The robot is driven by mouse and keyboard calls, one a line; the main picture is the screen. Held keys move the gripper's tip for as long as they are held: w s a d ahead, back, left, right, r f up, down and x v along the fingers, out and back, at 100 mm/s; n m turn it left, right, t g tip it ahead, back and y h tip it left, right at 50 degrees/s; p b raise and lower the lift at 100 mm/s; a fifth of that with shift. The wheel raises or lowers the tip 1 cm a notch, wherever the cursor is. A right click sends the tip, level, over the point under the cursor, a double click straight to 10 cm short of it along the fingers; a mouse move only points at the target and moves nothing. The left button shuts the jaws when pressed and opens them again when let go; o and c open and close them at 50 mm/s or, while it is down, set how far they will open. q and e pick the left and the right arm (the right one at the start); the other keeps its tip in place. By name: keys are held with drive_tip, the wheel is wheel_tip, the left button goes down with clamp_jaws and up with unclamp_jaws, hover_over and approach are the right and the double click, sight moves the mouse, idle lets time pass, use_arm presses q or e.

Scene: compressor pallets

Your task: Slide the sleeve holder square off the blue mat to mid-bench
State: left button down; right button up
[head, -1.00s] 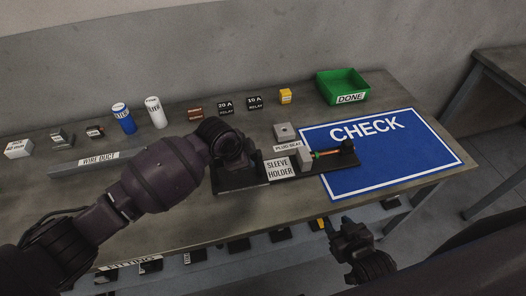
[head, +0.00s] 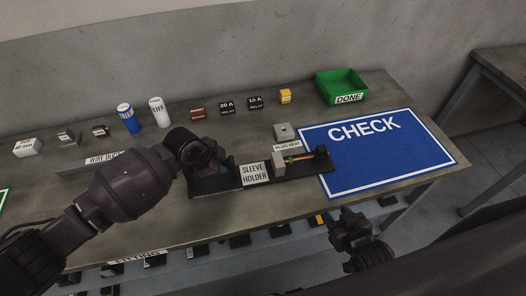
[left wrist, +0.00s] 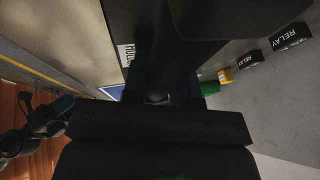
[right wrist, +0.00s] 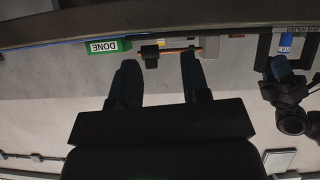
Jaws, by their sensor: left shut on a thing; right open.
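The left wrist view shows the dark holder between the fingers (left wrist: 165,95). My right gripper (head: 345,222) is open and empty in front of the bench edge, and its spread fingers (right wrist: 160,85) show in the right wrist view.
A grey plug seat block (head: 284,133) stands just behind the holder. Relays, a yellow block (head: 285,96), two cylinders (head: 160,112) and the green DONE bin (head: 342,87) line the back. A wire duct (head: 92,163) lies left. The bench front left of the holder is clear.

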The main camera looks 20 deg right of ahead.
sight(186, 170)
use_arm(q)
drive_tip(key=shift+s+a+f, duration=0.1)
drive_tip(key=shift+a+f, duration=0.05)
drive_tip(key=shift+a, duration=0.75)
drive_tip(key=shift+a+p, duration=0.65)
drive_tip(key=shift+a, duration=0.75)
drive_tip(key=shift+s+a+f+p, duration=0.1)
drive_tip(key=shift+a+p, duration=0.35)
drive_tip(key=shift+a, duration=1.25)
drive_tip(key=shift+a+f, duration=0.1)
drive_tip(key=shift+a, duration=1.4)
use_arm(e)
drive_tip(key=shift+v, duration=0.95)
use_arm(q)
drive_tip(key=shift+s, duration=0.1)
use_arm(e)
drive_tip(key=shift+d+r, duration=0.1)
drive_tip(key=shift+r, duration=0.05)
use_arm(q)
drive_tip(key=c, duration=1.3)
unclamp_jaws()
drive_tip(key=o, duration=0.5)
drive_tip(key=shift+d+p, duration=0.15)
drive_tip(key=shift+p, duration=0.15)
use_arm(e)
drive_tip(key=shift+w+g, duration=0.1)
drive_tip(key=shift+g, duration=0.2)
use_arm(q)
drive_tip(key=shift+r, duration=0.2)
